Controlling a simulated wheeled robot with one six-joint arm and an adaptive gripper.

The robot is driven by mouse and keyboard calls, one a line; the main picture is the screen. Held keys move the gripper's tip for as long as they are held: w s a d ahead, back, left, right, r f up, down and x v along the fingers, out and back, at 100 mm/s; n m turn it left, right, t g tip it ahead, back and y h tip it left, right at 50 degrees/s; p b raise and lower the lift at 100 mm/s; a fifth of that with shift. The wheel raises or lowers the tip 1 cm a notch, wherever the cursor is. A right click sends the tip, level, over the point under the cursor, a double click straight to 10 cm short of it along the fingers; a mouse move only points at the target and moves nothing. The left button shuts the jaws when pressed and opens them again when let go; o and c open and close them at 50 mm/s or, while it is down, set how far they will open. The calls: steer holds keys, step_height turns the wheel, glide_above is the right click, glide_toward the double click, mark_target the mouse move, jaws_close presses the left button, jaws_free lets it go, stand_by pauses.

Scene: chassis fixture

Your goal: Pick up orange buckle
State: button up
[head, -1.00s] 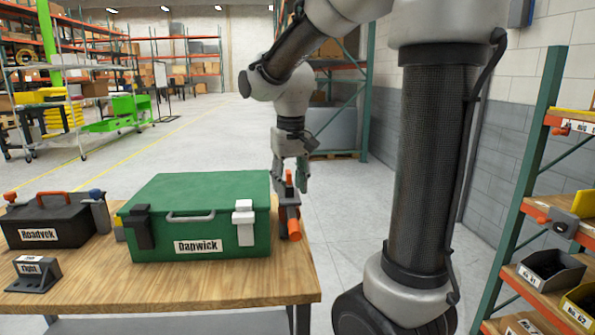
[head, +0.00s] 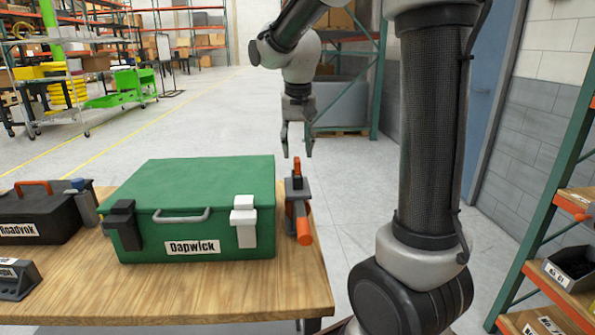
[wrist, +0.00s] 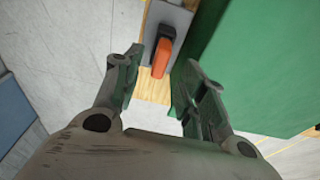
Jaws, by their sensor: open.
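An orange buckle-like part (head: 297,166) stands upright on a dark grey fixture at the right side of the green Dapwick case (head: 196,192). A second orange piece, a rounded cylinder (head: 303,230), sits low on the front of the same fixture. My gripper (head: 297,153) is open and empty, pointing down, just above the upright orange part in the picture. In the wrist view an orange part (wrist: 161,58) on a grey plate shows between and beyond the open fingers. The green case is close beside the right finger there. I cannot tell the exact depth gap.
The wooden table (head: 190,290) carries the green case, a black Roadvek box (head: 40,220) and a small dark stand (head: 15,278) at left. The table's right edge is close to the fixture. Shelving with bins (head: 568,265) stands at right.

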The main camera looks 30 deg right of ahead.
mark_target(297, 159)
steer(key=f, duration=0.5)
steer(key=shift+w+d+f, duration=0.1)
steer(key=shift+w, duration=0.15)
jaws_close()
